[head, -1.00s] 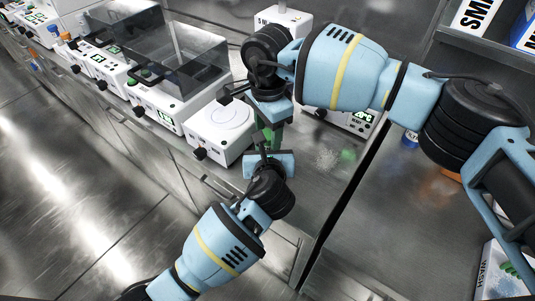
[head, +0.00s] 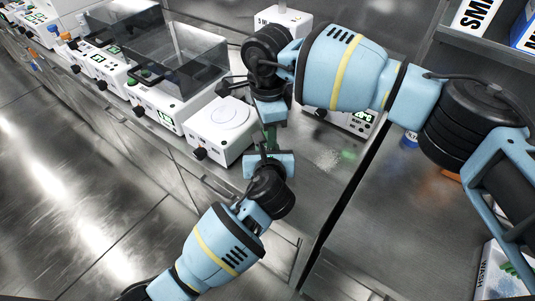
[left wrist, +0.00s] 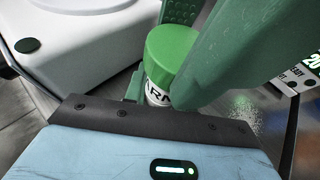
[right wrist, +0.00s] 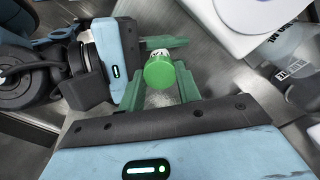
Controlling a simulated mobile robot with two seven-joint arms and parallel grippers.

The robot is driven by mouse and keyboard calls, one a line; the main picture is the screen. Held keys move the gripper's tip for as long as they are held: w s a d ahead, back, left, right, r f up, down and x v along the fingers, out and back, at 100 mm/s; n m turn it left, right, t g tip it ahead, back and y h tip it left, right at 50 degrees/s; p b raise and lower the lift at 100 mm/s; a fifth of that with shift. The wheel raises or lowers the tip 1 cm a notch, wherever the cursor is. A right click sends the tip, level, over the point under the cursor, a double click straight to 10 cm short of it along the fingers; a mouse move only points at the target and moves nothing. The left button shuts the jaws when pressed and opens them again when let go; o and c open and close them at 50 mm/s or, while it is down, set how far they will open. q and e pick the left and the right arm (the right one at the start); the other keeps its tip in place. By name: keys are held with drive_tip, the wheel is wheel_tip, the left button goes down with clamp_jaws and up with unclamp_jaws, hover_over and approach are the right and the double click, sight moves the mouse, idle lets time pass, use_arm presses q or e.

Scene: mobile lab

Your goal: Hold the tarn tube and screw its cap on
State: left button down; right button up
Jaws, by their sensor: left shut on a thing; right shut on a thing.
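The tarn tube (left wrist: 156,94) is white with dark letters, and part of its label reads "ARN" in the left wrist view. Its green cap (left wrist: 172,52) sits in line at the tube's end, directly against the label; I cannot tell how far it is seated. The cap also faces the camera in the right wrist view (right wrist: 159,72). My left gripper (head: 267,149) is shut on the tube from below in the head view. My right gripper (head: 269,126) is shut on the cap just above it. The green fingers hide most of the tube in the head view.
A white device with a round plate (head: 221,124) stands close left of the grippers. A white box with a clear lid (head: 165,110) is further left. Another device with a green display (head: 355,120) stands right behind. A dark gap (head: 345,195) splits the steel bench.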

drive_tip(key=o, duration=1.1)
drive_tip(key=shift+c, duration=0.2)
drive_tip(key=shift+r, duration=2.25)
drive_tip(key=shift+c, duration=0.3)
drive_tip(key=shift+r+n, duration=1.6)
drive_tip(key=shift+r, duration=0.15)
